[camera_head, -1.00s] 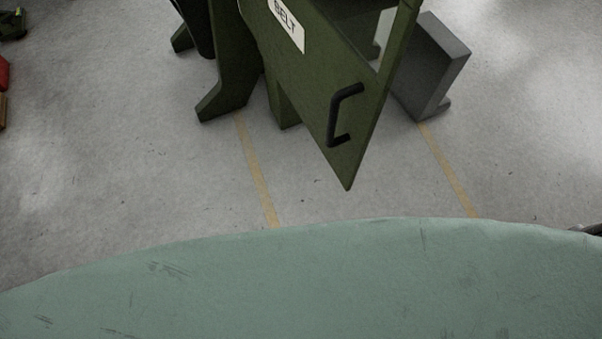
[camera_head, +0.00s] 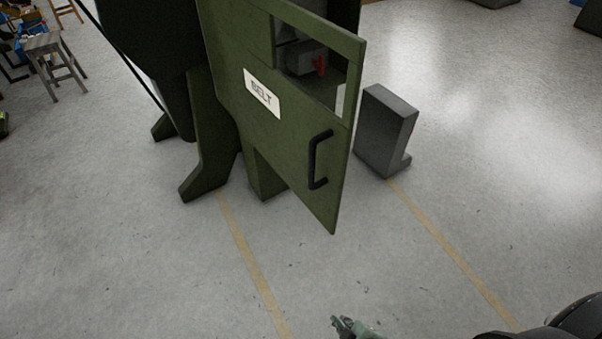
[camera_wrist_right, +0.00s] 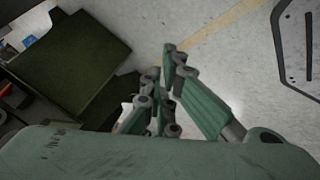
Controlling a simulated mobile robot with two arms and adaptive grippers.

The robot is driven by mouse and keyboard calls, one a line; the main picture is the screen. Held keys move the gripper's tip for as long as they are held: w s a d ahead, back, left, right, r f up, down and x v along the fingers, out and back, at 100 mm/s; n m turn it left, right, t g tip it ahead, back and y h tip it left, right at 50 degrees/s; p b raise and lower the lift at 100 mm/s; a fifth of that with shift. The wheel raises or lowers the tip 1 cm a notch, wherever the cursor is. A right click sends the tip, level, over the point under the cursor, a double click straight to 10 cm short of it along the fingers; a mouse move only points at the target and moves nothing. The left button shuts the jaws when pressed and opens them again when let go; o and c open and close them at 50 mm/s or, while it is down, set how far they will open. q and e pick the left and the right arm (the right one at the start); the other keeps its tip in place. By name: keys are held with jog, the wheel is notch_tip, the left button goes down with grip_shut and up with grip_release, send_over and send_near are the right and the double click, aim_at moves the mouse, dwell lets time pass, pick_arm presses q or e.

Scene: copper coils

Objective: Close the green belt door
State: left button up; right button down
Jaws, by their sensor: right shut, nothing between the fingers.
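The green belt door (camera_head: 285,120) stands open on the green machine in the head view, swung out toward me. It carries a white BELT label (camera_head: 262,93), a black handle (camera_head: 318,160) and a window opening near its top. My right gripper (camera_head: 345,324) shows at the bottom edge of the head view, low and apart from the door. In the right wrist view its fingers (camera_wrist_right: 169,62) are shut with nothing between them, and green machine panels (camera_wrist_right: 70,62) lie to their left. My left gripper is in neither view.
A grey block (camera_head: 386,130) stands on the floor right of the door. The machine's green foot (camera_head: 205,170) is to the left. A stool (camera_head: 52,62) is at far left.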

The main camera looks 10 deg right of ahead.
jog(key=w+a+r+n+t+y, duration=0.1)
jog(key=w+r+n, duration=0.15)
jog(key=r, duration=0.45)
jog(key=w+a+r+n+t+p, duration=0.1)
jog(key=w+a+r+t, duration=0.15)
jog(key=r, duration=0.35)
jog(key=w+a+r+n+t+y, duration=0.1)
jog(key=w+r+n, duration=0.15)
jog(key=r, duration=0.45)
jog(key=w+a+r+n+t+y+p, duration=0.1)
jog(key=a+r+n+t, duration=0.15)
jog(key=r, duration=1.05)
jog(key=w+a+r+n+t+y+p, duration=0.1)
jog(key=r+n+t+y, duration=0.15)
jog(key=r, duration=0.95)
jog(key=w+p, duration=0.5)
jog(key=w, duration=0.6)
jog(key=shift+w+n+g+h, duration=0.2)
jog(key=shift+n+g+h, duration=0.15)
jog(key=shift+h, duration=0.1)
jog(key=shift+d+r, duration=0.1)
jog(key=shift+d, duration=0.1)
